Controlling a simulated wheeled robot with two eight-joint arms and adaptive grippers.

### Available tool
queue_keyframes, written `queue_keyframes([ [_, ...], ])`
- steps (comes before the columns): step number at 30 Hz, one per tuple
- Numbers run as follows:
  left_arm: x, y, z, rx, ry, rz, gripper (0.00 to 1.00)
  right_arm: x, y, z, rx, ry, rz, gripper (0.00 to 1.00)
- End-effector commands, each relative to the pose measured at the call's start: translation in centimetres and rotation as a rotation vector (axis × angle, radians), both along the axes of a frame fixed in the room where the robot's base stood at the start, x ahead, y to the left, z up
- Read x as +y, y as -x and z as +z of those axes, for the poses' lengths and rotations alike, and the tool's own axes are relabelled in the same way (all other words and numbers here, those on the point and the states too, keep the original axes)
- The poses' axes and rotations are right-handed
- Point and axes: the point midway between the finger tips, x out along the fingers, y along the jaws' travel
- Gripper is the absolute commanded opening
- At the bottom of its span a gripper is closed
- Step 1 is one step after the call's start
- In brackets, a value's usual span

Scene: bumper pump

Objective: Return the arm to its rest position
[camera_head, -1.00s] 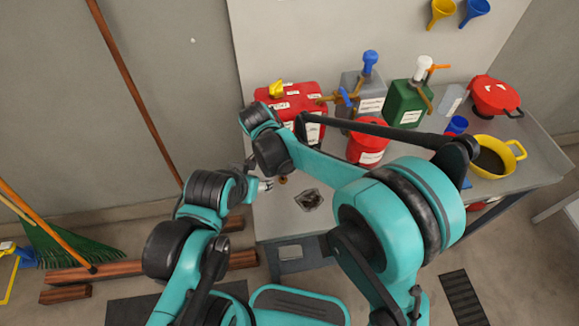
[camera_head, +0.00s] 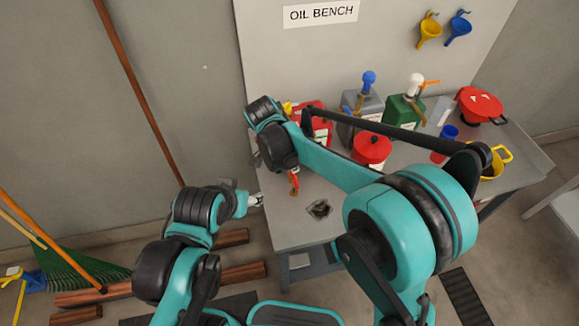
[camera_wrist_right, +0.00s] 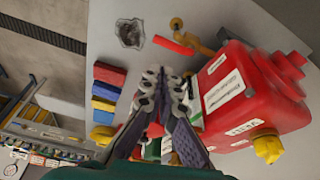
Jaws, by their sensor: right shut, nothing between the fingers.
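In the head view this red can (camera_head: 318,128) is partly hidden behind my arm. A small red-handled part (camera_head: 293,182) is on the bench near the gripper. My teal and black arm links fill the middle and lower head view.
A grey jug (camera_head: 360,107), a green jug (camera_head: 397,110), red containers and a yellow pan (camera_head: 503,158) crowd the bench. A dark patch (camera_head: 320,208) marks its front. Red, blue and yellow blocks (camera_wrist_right: 106,90) show in the wrist view.

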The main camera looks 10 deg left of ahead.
Motion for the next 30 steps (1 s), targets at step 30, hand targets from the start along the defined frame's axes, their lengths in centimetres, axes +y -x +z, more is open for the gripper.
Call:
queue_keyframes([
  [30,0.0,0.0,-4.9,0.0,0.0,0.0,0.57,-20.7,10.4,3.9,-0.162,-0.028,0.677,0.0],
])
